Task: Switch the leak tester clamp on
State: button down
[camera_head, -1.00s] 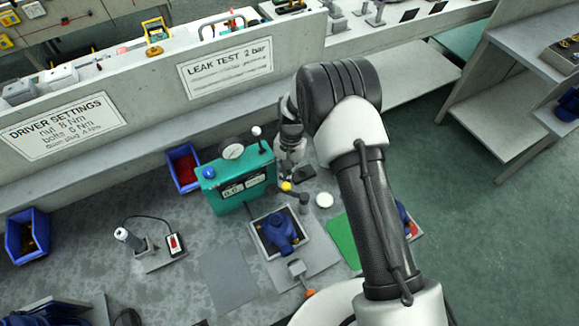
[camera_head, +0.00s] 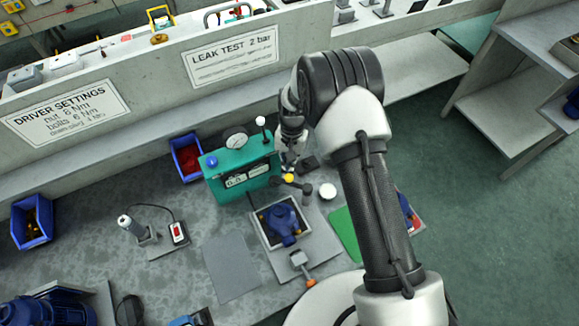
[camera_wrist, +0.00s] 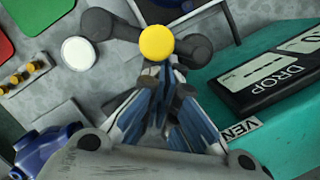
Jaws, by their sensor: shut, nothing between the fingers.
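The teal leak tester (camera_head: 240,177) stands on the bench with a round gauge, a blue button and a white-balled lever. Its side fills the right of the wrist view (camera_wrist: 262,130). The dark clamp (camera_head: 305,188) with a yellow knob (camera_head: 289,178) is between the tester and a tray (camera_head: 266,233) holding a blue pump part (camera_head: 283,224). The wrist view shows the clamp's dark arms (camera_wrist: 97,24) and yellow knob (camera_wrist: 157,43). My gripper (camera_head: 289,165) is shut and empty, its fingertips (camera_wrist: 165,72) close to the knob. I cannot tell whether they touch it.
A white round disc (camera_head: 327,191) and a green mat (camera_head: 345,234) lie right of the clamp. A red-filled blue bin (camera_head: 187,158) stands left of the tester. A grey mat (camera_head: 230,267) leaves flat free room. A handled tool (camera_head: 301,268) is in front of the tray.

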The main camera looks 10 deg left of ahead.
jog(key=s+n, duration=0.2)
jog(key=s+a+n+h, duration=0.1)
jog(key=n, duration=0.2)
jog(key=shift+s+a+b, duration=0.2)
jog(key=shift+s+b, duration=0.1)
jog(key=shift+s, duration=0.1)
jog(key=shift+s+d+n+t+h, duration=0.1)
jog(key=shift+s+n+t+h, duration=0.15)
jog(key=shift+s+n, duration=0.8)
jog(key=shift+s+d+n+t+h, duration=0.2)
jog(key=shift+s+n, duration=0.35)
jog(key=shift+n, duration=1)
jog(key=shift+a, duration=0.1)
jog(key=shift+r, duration=0.1)
notch_tip(320, 180, up, 12)
send_over(283, 183)
jog(key=s+a, duration=0.1)
jog(key=a, duration=0.1)
jog(key=shift+d+f, duration=0.1)
jog(key=shift+f, duration=0.1)
